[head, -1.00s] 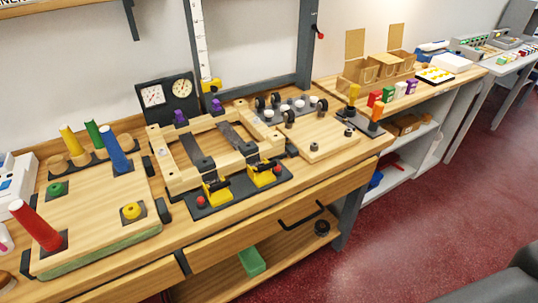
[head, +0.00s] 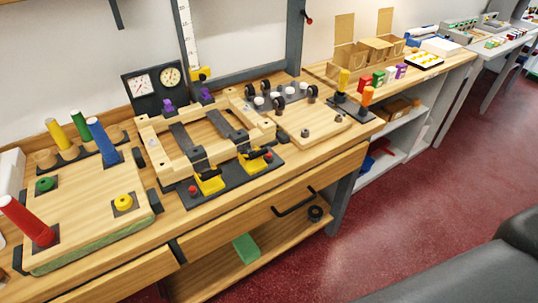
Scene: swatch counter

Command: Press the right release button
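A wooden frame fixture (head: 150,139) lies on the workbench in the head view. At its front edge a dark base plate (head: 236,180) carries a left yellow clamp (head: 210,183) and a right yellow clamp (head: 252,165), each with a black handle. A left red button (head: 193,190) sits beside the left clamp. A right red button (head: 268,156) shows small at the right clamp, close to its black handle. I cannot tell whether either button is pressed. Neither of my grippers is in view, and nothing touches the buttons.
A board with coloured pegs (head: 101,141) stands at left. Gauges (head: 155,88) stand behind the fixture, and a wooden board with knobs (head: 318,128) lies at right. A drawer handle (head: 293,203) juts out in front. A large dark grey rounded shape (head: 450,270) fills the lower right.

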